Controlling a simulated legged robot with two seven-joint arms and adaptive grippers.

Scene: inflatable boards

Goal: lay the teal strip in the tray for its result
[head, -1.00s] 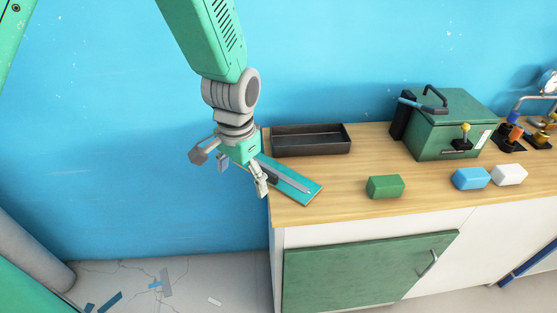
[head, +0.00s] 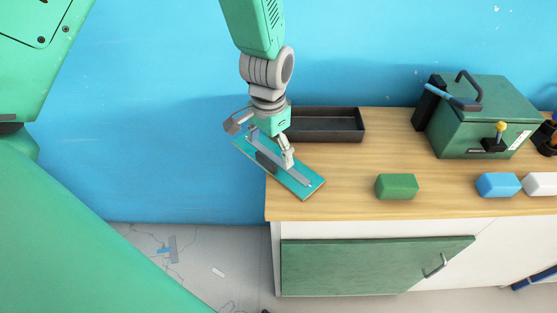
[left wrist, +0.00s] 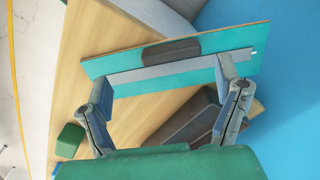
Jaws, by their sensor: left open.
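The teal strip (head: 298,182) is a flat teal board with a grey bar and a dark block on it. It lies slanted at the counter's left end, its far-left end reaching past the edge. It also shows in the left wrist view (left wrist: 150,84). My left gripper (head: 262,144) is open over the strip, its fingers spread wide; in the left wrist view its fingers (left wrist: 165,72) appear on either side of the strip's middle. Whether they touch it I cannot tell. The dark, empty tray (head: 330,134) sits behind the strip, partly hidden by the gripper. My right gripper is out of view.
A green block (head: 397,187), a blue block (head: 497,185) and a white block (head: 541,184) stand along the counter front. A green box (head: 487,120) with a handle and yellow-knobbed lever stands behind them. The wooden counter (head: 350,195) is clear between strip and green block.

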